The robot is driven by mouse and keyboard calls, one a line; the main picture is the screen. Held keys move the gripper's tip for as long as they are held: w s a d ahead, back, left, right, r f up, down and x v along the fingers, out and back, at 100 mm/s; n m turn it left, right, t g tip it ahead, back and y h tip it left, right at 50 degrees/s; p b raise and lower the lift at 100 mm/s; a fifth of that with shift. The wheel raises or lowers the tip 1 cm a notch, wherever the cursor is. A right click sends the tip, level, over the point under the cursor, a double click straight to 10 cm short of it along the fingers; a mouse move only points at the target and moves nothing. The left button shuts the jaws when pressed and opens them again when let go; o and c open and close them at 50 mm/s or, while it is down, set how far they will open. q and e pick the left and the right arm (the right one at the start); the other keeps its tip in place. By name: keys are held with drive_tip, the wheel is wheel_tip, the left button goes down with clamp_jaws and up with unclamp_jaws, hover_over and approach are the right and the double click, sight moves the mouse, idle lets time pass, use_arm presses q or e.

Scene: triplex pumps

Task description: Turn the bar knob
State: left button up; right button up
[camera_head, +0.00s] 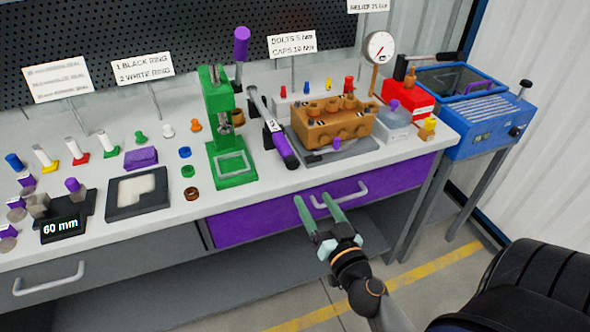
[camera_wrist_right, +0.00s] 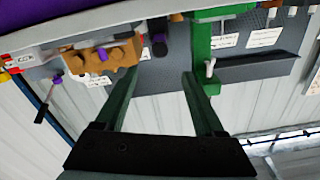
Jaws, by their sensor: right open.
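No part is clearly marked as the bar knob. A round dial gauge (camera_head: 379,47) stands at the back right of the bench, beside a sign (camera_head: 367,5) that seems to read "RELIEF 15 bar". The brown pump block (camera_head: 331,119) sits in front of the gauge, and it also shows in the wrist view (camera_wrist_right: 118,55). A black knob (camera_head: 516,131) sits on the front of the blue machine (camera_head: 483,131) at the right. My right gripper (camera_head: 314,200) is open and empty, in front of the purple drawer (camera_head: 270,212) and apart from these things. My left gripper is out of view.
A green press (camera_head: 217,110) with a purple-tipped lever stands mid-bench. A torque wrench (camera_head: 283,147) with a purple grip lies beside the pump. The floor before the drawer is open.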

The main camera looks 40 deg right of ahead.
sight(294, 166)
drive_tip(key=p+x, duration=0.1)
drive_tip(key=x, duration=1.1)
drive_tip(key=shift+w+d+p, duration=0.1)
drive_tip(key=shift+w+p, duration=0.1)
drive_tip(key=shift+p, duration=0.15)
clamp_jaws()
